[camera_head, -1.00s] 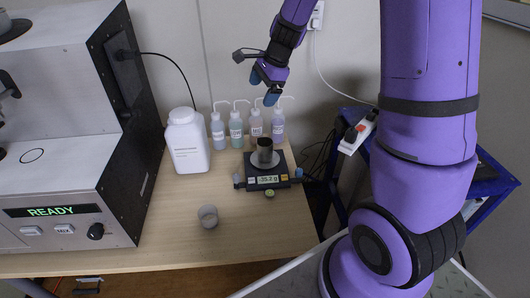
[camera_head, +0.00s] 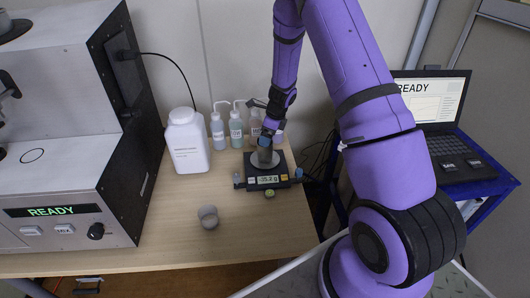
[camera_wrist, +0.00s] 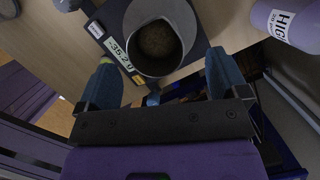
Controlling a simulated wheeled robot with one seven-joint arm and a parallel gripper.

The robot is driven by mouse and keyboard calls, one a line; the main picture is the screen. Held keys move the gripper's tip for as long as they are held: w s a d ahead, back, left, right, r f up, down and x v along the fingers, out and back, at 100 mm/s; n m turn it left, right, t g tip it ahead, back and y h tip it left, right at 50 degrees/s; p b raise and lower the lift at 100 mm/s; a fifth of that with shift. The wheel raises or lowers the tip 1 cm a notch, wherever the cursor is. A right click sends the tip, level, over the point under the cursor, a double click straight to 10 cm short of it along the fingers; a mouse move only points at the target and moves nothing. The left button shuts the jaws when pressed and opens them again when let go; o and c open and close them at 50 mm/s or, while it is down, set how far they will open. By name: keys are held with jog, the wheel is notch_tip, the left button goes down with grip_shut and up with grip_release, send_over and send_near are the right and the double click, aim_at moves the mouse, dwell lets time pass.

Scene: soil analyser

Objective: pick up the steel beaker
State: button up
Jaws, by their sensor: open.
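The steel beaker (camera_head: 262,158) stands upright on the pan of the black balance (camera_head: 268,181), partly hidden by my gripper in the head view. In the wrist view the beaker (camera_wrist: 185,22) shows from above, with brown, grainy matter inside. My gripper (camera_head: 265,146) is open at the beaker's top. In the wrist view its two blue fingers (camera_wrist: 162,58) are spread to the left and right of the beaker's near side, with nothing held. I cannot tell whether a finger touches it. The balance display (camera_wrist: 121,54) reads 35.2 g.
Several wash bottles (camera_head: 236,128) stand close behind the balance, and a white jug (camera_head: 187,142) is to their left. A small grey cup (camera_head: 208,216) sits on the front of the wooden table (camera_head: 165,235). The analyser (camera_head: 75,160) reads READY. A laptop (camera_head: 440,130) is at right.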

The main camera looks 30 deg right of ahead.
aim_at(264, 154)
jog(key=shift+s+x, duration=0.15)
jog(key=shift+x, duration=1.55)
jog(key=shift+s+x, duration=0.15)
jog(key=shift+x, duration=1.55)
jog(key=shift+a, duration=0.1)
jog(key=c, duration=1.1)
jog(key=shift+r, duration=0.1)
